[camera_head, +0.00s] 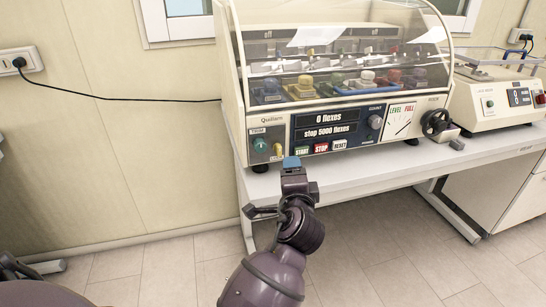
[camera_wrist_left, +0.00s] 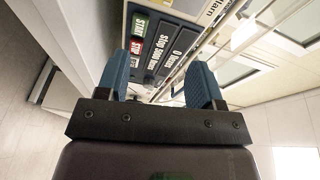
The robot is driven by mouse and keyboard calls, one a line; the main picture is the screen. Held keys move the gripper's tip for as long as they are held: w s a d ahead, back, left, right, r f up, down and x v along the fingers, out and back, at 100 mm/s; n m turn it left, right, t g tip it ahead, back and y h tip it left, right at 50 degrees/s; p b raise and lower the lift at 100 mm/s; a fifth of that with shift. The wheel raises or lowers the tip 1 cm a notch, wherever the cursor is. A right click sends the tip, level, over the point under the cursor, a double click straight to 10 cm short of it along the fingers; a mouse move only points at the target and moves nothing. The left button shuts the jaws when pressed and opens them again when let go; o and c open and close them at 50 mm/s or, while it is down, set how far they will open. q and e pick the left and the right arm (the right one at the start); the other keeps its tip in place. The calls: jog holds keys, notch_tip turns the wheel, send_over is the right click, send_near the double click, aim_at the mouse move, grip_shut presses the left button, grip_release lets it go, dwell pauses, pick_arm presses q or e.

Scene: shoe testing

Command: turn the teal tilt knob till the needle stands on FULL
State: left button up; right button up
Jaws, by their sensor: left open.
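The gauge (camera_head: 399,120) with the words LEVEL and FULL is at the right of the front. Its thin needle is too small to read surely. My left gripper (camera_head: 292,163) is in front of the machine's lower edge, right of and below the knob, apart from it. In the left wrist view the gripper (camera_wrist_left: 163,82) is open, with nothing between its blue fingers. The knob does not show there. My right gripper is not in view.
A yellow lever (camera_head: 278,150) sits just right of the knob. START, STOP (camera_head: 321,148) and RESET buttons are along the front, with a dark handwheel (camera_head: 435,122) at the right. A second machine (camera_head: 495,100) stands further right. The table's front edge (camera_head: 350,178) runs below.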

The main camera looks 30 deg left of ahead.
aim_at(262, 149)
pick_arm(q)
jog(key=s+a+r+m+g+y, duration=0.1)
jog(key=s+a+m+g+y, duration=0.2)
jog(key=y, duration=0.1)
jog(key=x, duration=0.9)
jog(key=shift+a+f, duration=0.1)
jog(key=shift+x, duration=0.8)
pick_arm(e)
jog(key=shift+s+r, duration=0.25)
pick_arm(q)
jog(key=c, duration=0.9)
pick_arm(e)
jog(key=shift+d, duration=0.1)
